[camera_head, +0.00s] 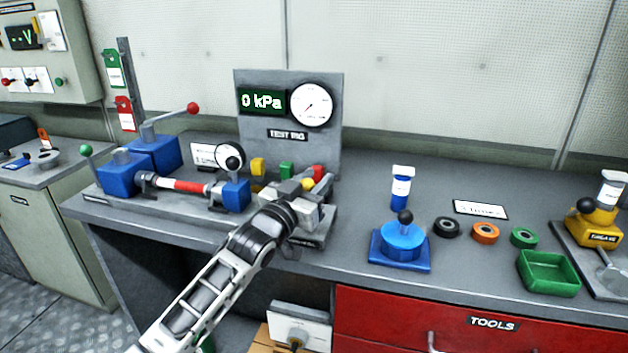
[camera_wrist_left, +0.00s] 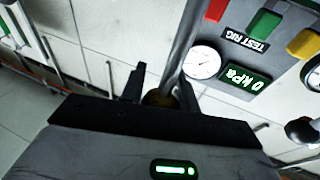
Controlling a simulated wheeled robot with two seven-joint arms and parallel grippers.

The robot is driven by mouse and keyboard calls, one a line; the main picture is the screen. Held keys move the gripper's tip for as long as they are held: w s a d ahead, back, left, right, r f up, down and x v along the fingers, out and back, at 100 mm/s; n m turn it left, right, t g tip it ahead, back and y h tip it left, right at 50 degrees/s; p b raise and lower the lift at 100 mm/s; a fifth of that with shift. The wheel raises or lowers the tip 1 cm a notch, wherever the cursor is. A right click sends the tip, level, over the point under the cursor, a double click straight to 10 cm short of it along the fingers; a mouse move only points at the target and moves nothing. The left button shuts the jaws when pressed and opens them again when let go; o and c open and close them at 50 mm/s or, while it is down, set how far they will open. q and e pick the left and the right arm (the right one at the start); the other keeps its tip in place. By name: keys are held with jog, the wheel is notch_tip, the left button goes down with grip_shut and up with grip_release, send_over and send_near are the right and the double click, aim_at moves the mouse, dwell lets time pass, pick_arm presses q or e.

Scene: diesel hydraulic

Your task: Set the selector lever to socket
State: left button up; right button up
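The test rig (camera_head: 290,120) stands on the bench with a yellow block (camera_head: 258,166), a green block (camera_head: 287,170) and a red block (camera_head: 319,172) in front of its panel. My left gripper (camera_head: 306,187) reaches in among them at the right, near the red block, and hides much of the lever there. In the left wrist view, the knob (camera_wrist_left: 160,98) sits between the two dark fingers, below a grey lever rod (camera_wrist_left: 178,50). I cannot tell whether the fingers press on it. Which block is marked socket cannot be read.
The panel reads 0 kPa, beside a round gauge (camera_head: 311,104). A blue clamp assembly (camera_head: 180,182) lies left of my gripper. To the right stand a blue pedestal (camera_head: 401,245), several rings and a green tray (camera_head: 548,272). The bench front between pedestal and rig is clear.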

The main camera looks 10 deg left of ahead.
pick_arm(q)
jog(key=o, duration=0.3)
jog(key=shift+w+a+f, duration=0.1)
jog(key=shift+w+f, duration=0.05)
jog(key=shift+f, duration=0.65)
jog(key=shift+o, duration=0.2)
jog(key=shift+w, duration=0.1)
jog(key=shift+r, duration=0.3)
jog(key=b+v, duration=0.1)
jog(key=v, duration=1.5)
pick_arm(e)
jog(key=shift+w+a+f, duration=0.1)
jog(key=shift+w+f, duration=0.05)
jog(key=shift+f, duration=0.15)
